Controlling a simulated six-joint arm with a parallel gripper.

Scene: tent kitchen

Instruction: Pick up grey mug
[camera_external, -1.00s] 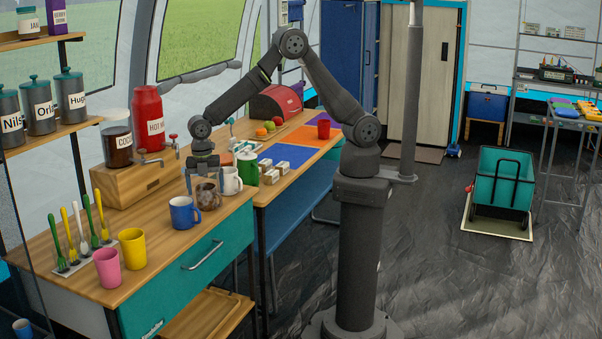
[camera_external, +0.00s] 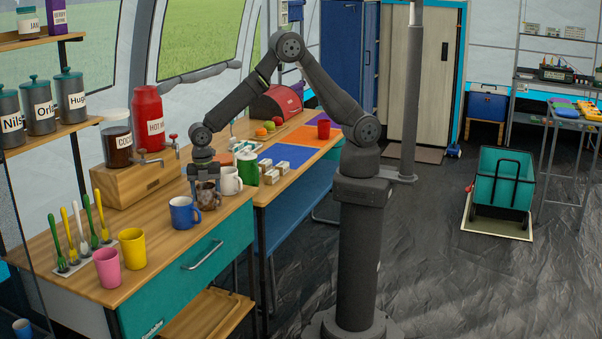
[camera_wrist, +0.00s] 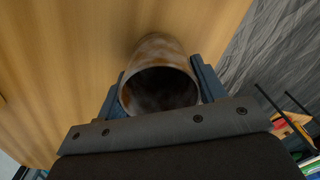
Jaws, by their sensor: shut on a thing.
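The grey mug (camera_external: 208,197), mottled grey and brown, is near the right edge of the wooden counter. My gripper (camera_external: 204,184) points down over it, with a finger on either side. In the wrist view the mug (camera_wrist: 157,48) is between the two blue-grey fingers (camera_wrist: 160,88), its dark open mouth facing the camera. The gripper is shut on the mug. I cannot tell whether its base touches the counter. Its handle is not clear in the wrist view.
A blue mug (camera_external: 183,213) stands close in front, and a white mug (camera_external: 231,181) close behind. A yellow mug (camera_external: 132,248) and pink mug (camera_external: 107,267) stand nearer the front. A wooden dispenser stand (camera_external: 150,180) is to the left. The counter (camera_external: 165,250) has bare wood in front.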

